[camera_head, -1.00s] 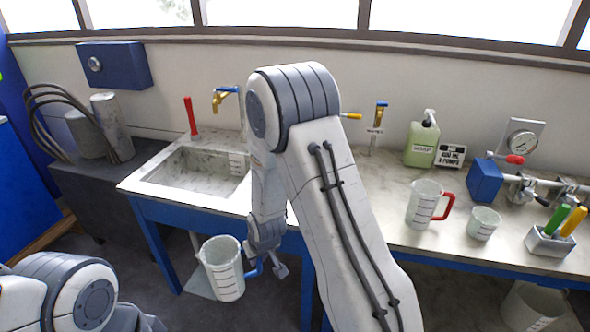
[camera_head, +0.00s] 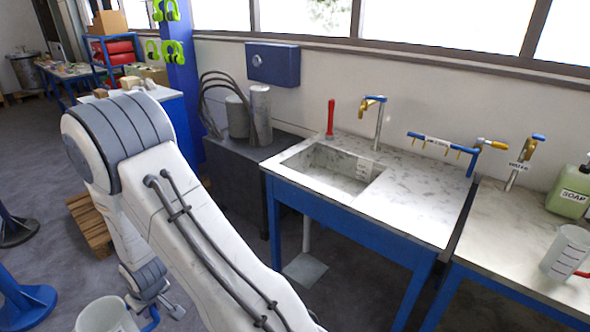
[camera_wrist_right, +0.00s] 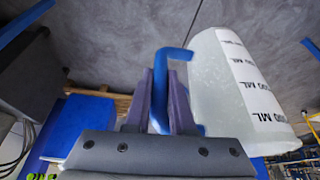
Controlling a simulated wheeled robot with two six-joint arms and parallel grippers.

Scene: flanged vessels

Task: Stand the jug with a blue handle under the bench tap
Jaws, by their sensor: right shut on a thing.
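The jug with a blue handle (camera_head: 102,316) is a pale translucent cup at the bottom left of the head view, partly cut off by the frame. My right gripper (camera_head: 158,306) is shut on its blue handle. In the right wrist view the jug (camera_wrist_right: 232,85) shows its ML scale, and the handle stands between the fingers of my right gripper (camera_wrist_right: 160,100). A brass tap with a blue lever (camera_head: 522,160), labelled WATER, stands on the right bench. Another brass tap (camera_head: 378,108) stands behind the sink. My left gripper is out of view.
The sink (camera_head: 330,170) is set in a blue-framed bench. A blue rail with small nozzles (camera_head: 440,145) stands at its right end. A soap can (camera_head: 570,190) and a measuring jug with a red handle (camera_head: 565,252) stand on the right bench. A pallet (camera_head: 90,225) lies on the floor at left.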

